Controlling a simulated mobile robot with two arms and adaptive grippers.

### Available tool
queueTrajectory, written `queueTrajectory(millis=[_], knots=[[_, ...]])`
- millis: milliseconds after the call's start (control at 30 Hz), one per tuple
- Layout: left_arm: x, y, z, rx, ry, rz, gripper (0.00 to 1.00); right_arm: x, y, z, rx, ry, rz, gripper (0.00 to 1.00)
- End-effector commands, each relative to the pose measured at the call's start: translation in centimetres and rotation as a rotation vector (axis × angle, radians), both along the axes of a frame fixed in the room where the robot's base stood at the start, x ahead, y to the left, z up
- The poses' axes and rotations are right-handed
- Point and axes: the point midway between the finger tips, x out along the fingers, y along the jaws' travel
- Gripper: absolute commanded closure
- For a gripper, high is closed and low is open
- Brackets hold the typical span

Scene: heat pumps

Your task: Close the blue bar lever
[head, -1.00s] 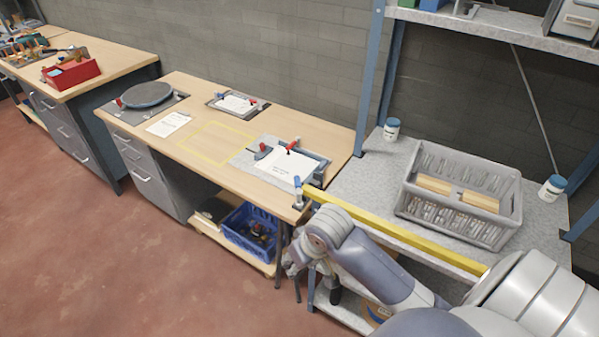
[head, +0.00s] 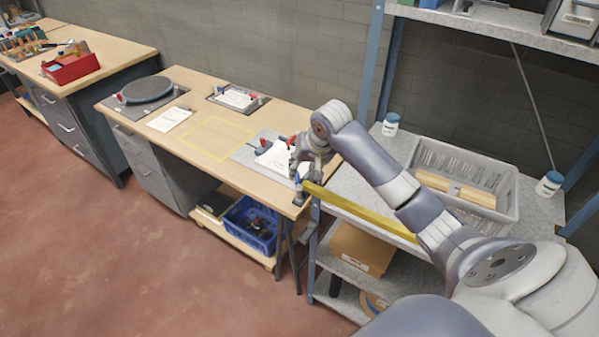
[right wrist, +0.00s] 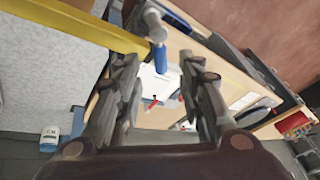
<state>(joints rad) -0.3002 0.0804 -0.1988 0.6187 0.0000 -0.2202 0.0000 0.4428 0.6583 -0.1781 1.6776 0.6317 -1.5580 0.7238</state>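The blue bar lever (head: 298,183) stands at the near right corner of the workbench, by the end of the yellow bar (head: 360,211). In the right wrist view its blue grip (right wrist: 159,58) shows between my fingers, with a grey metal part above it. My right gripper (head: 304,168) is above the lever with its fingers down. In the wrist view the fingers are apart, one on each side of the blue grip, with gaps to both. The lever's base is partly hidden in the head view. My left gripper is not in view.
A fixture with a white sheet (head: 275,158) and red handles lies just behind the lever. A grey crate (head: 428,150) and two white jars stand on the shelf at right. A blue crate (head: 240,240) sits below the bench. The bench's middle is clear.

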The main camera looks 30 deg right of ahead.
Motion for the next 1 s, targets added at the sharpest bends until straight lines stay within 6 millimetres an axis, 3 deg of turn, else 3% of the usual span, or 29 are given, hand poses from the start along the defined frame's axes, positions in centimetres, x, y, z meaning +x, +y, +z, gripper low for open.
queueTrajectory(millis=[300,667,800,833,1000], knots=[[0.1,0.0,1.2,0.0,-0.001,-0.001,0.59,1.7,0.0,-3.7,0.0,0.001,0.001,0.65],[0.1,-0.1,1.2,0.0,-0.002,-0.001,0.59,1.9,-0.1,-4.2,-0.001,-0.001,0.002,0.65],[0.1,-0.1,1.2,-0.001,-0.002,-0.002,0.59,1.9,-0.1,-4.2,-0.001,-0.001,0.002,0.96],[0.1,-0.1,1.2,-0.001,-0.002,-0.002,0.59,1.9,-0.1,-4.2,-0.001,-0.001,0.002,1.0],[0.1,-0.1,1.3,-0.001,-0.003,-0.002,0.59,1.9,-0.1,-4.1,-0.001,-0.001,0.002,1.0]])
